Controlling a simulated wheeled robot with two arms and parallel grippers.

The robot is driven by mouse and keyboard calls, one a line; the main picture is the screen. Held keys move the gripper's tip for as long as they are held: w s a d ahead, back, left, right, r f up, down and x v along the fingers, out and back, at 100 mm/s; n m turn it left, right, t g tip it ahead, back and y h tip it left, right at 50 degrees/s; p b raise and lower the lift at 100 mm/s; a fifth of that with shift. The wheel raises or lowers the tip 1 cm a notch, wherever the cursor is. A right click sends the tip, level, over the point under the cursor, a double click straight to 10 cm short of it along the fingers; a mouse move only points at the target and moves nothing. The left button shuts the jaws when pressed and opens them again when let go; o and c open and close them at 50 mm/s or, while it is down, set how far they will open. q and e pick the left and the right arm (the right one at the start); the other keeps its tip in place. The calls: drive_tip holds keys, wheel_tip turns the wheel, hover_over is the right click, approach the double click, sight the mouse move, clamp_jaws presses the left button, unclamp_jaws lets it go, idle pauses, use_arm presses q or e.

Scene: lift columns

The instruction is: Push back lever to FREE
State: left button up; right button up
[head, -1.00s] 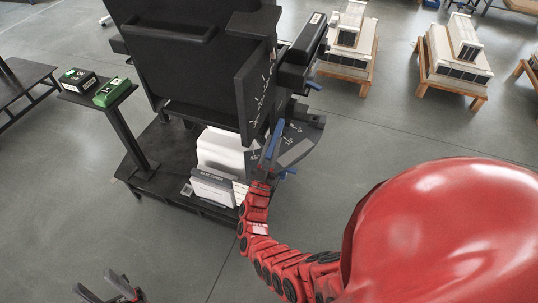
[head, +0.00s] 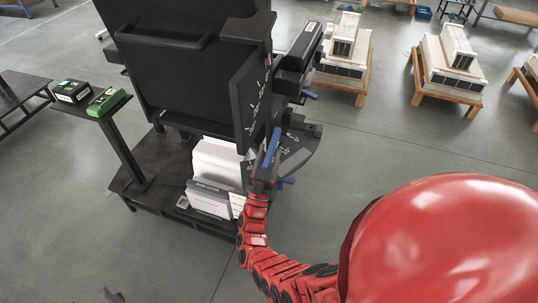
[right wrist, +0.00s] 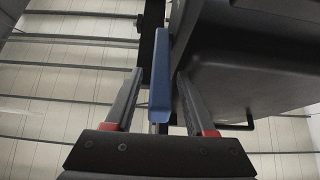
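A blue lever handle (head: 271,148) stands up at the right side of the black machine, in front of its dark marked panel (head: 296,150). The FREE label cannot be read. My right gripper (head: 262,178) is at this handle. In the right wrist view the blue handle (right wrist: 160,80) shows between the two spread fingers of my right gripper (right wrist: 160,95), with a gap on each side. Contact cannot be told. A second blue handle (head: 286,181) sticks out just right of the gripper. Only a tip of my left gripper (head: 112,297) shows at the bottom edge.
The black machine (head: 185,75) stands on a dark base holding white boxes (head: 215,160). Another blue handle (head: 309,95) is higher on its right. A stand with a green box (head: 106,101) is at left. White units on pallets (head: 450,70) are behind. Floor between is clear.

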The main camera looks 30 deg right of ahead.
drive_tip(key=b+v, duration=0.6)
drive_tip(key=v, duration=1.1)
drive_tip(key=shift+a, duration=0.15)
drive_tip(key=shift+s, duration=0.15)
